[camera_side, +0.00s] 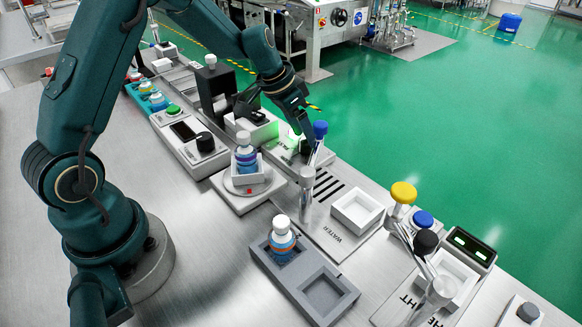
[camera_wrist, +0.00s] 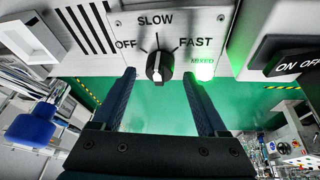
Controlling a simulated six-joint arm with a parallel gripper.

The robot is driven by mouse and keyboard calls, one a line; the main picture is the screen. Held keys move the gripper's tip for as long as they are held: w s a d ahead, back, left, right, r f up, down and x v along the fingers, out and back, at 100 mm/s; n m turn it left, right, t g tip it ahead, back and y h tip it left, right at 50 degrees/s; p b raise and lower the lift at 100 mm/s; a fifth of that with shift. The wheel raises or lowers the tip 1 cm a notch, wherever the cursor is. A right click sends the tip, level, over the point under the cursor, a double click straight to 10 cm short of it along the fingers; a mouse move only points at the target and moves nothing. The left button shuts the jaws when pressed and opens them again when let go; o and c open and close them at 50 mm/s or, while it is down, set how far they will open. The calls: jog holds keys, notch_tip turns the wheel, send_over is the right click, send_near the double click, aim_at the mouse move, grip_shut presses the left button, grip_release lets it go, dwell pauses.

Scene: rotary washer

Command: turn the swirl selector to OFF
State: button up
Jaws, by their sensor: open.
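The swirl selector (camera_wrist: 158,67) is a black knob on a grey panel in the wrist view. OFF is printed at its upper left, SLOW above and FAST at its upper right. Its raised bar stands roughly upright in the picture, in line with SLOW. My gripper (camera_wrist: 159,74) is open, with one dark finger on each side of the knob and a visible gap to both. In the side view my gripper (camera_side: 304,128) points down over the far edge of the bench and largely hides the selector.
A green MIXED lamp (camera_wrist: 204,72) glows right of the knob, close to one finger. A black ON OFF switch (camera_wrist: 290,55) is further right. A blue-topped valve (camera_side: 320,130) stands near my gripper. A white-capped bottle (camera_side: 246,155) sits on the swirl platform (camera_side: 238,205).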

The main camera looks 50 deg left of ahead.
jog(key=shift+w+f, duration=0.15)
jog(key=shift+f, duration=0.3)
grip_shut()
jog(key=shift+n, duration=0.4)
jog(key=n+y, duration=0.2)
jog(key=n, duration=0.2)
jog(key=shift+d+r+n, duration=0.1)
jog(key=shift+d+n, duration=0.05)
jog(key=shift+n, duration=0.15)
jog(key=shift+n+y, duration=0.7)
jog(key=shift+n, duration=1.3)
grip_release()
